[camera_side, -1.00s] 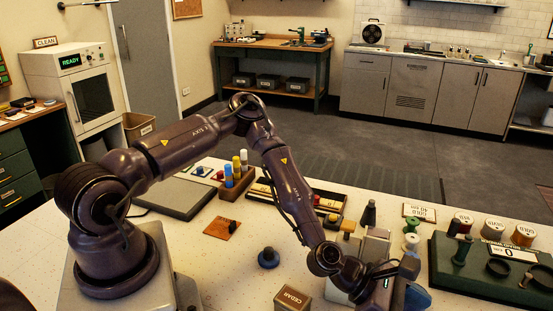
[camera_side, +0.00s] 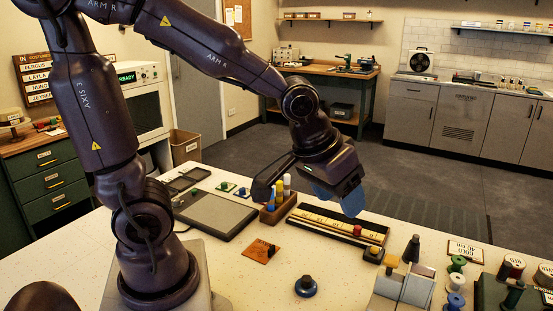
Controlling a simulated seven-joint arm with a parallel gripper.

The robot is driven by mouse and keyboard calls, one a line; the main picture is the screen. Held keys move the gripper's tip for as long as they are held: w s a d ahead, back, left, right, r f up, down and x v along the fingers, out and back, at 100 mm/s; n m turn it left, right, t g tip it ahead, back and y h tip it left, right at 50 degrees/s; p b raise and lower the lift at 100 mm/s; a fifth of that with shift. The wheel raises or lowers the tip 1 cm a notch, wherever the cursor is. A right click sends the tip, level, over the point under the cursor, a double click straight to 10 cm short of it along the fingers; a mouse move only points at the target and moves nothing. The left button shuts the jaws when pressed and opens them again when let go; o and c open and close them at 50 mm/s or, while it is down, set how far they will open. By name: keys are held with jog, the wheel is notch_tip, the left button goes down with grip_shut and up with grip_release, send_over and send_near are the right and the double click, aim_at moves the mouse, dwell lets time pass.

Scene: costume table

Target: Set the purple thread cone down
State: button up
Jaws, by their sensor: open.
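I cannot make out a clearly purple thread cone. My gripper (camera_side: 306,196) is above the table behind the middle, with a dark finger on the left and a blue part on the right. It is open, and I see nothing held between the fingers.
A long tray (camera_side: 338,226) lies right of the rack. A grey block (camera_side: 404,284) and several spools (camera_side: 457,264) crowd the right. A flat grey panel (camera_side: 217,214) lies left. The front middle is mostly clear.

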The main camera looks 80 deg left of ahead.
jog(key=s+a+r+m, duration=0.2)
jog(key=s+r, duration=0.4)
jog(key=s, duration=0.3)
jog(key=shift+s+a+m+t, duration=0.15)
jog(key=shift+a+m+t, duration=0.15)
jog(key=shift+m, duration=0.4)
